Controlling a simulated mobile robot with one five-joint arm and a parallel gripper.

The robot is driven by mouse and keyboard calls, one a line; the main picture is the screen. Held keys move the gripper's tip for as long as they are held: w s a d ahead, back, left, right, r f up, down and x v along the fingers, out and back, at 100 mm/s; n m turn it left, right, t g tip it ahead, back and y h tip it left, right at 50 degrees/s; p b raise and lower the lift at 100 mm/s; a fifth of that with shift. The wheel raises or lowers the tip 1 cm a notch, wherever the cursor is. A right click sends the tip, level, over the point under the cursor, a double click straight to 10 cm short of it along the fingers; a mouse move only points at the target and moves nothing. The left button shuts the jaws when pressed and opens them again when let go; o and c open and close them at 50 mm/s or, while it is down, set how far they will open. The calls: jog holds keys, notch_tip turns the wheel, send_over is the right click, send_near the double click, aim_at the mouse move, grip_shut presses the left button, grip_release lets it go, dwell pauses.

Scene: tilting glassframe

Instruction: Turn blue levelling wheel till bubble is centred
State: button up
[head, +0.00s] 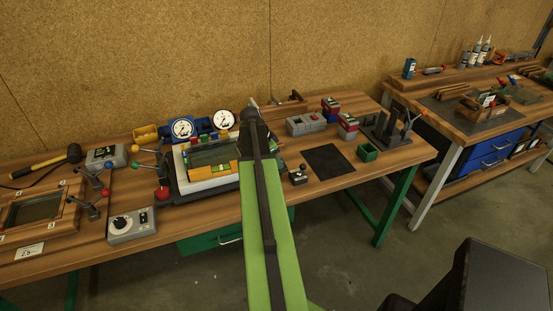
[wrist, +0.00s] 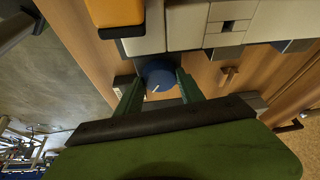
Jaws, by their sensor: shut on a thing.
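The blue levelling wheel (wrist: 158,74) shows in the wrist view as a round blue knob with a pale pointer line. My gripper (wrist: 160,88) is shut on it, one green finger on each side. In the head view my green arm hides the wheel and my gripper. A frame with a greenish panel and orange parts (head: 212,157) stands on a light block just left of my arm. I cannot make out a bubble in either view.
Two round dial gauges (head: 182,129) stand behind the frame. A grey box with a knob (head: 131,225) sits at front left, near levers with coloured balls. A dark mat (head: 328,161) and a green bin (head: 368,152) lie to the right.

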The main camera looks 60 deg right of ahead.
jog(key=shift+s+d+m+g+y, duration=0.1)
jog(key=shift+m+g+y, duration=0.25)
jog(key=shift+m, duration=0.75)
jog(key=shift+d+m+g+y, duration=0.1)
jog(key=shift+m+g+y, duration=0.2)
jog(key=shift+m, duration=0.8)
jog(key=o, duration=1.4)
jog(key=shift+c, duration=0.2)
jog(key=p+v, duration=1.6)
jog(key=v, duration=0.1)
jog(key=shift+a+r, duration=0.1)
jog(key=shift+a, duration=0.05)
